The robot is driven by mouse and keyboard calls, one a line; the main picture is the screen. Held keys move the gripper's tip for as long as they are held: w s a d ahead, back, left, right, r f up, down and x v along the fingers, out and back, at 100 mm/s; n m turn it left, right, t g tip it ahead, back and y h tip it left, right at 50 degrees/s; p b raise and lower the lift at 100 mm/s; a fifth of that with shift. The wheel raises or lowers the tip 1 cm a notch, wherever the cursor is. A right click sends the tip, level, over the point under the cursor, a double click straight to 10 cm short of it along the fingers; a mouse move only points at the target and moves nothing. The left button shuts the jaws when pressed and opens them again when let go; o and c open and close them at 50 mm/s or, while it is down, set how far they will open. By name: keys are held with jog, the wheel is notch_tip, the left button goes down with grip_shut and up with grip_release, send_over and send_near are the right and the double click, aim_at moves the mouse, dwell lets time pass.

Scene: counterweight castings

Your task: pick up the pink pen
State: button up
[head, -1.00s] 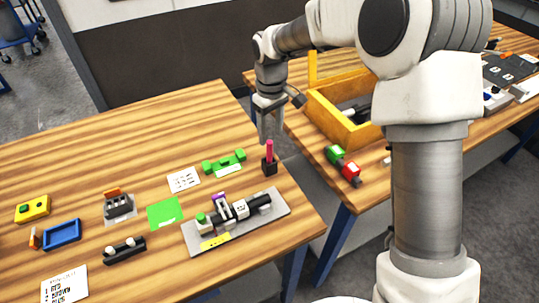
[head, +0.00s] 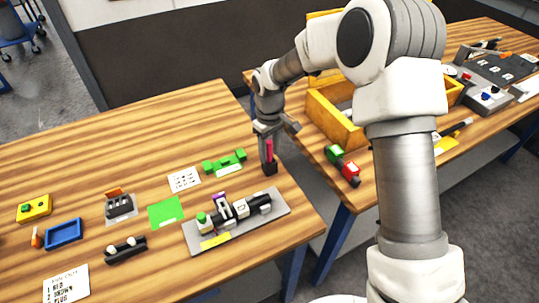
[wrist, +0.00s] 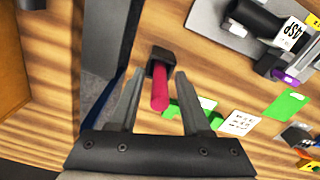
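The pink pen (head: 269,150) stands upright in a small dark holder (head: 270,168) near the right edge of the wooden table. My gripper (head: 267,158) points down over it. In the wrist view the pen (wrist: 160,94) lies between the two fingers of my gripper (wrist: 157,80), with a gap on each side. The fingers are open and hold nothing. The holder (wrist: 159,63) shows between the fingertips. In the head view a finger partly covers the pen.
A green part (head: 225,162) is just left of the holder. A grey plate (head: 280,204) with a black cylinder assembly is in front. A yellow crate (head: 327,122) and a green-and-red part (head: 342,166) are on the second table, across a gap. The table's back left is clear.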

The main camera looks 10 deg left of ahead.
grip_shut()
jog(key=shift+r, duration=0.1)
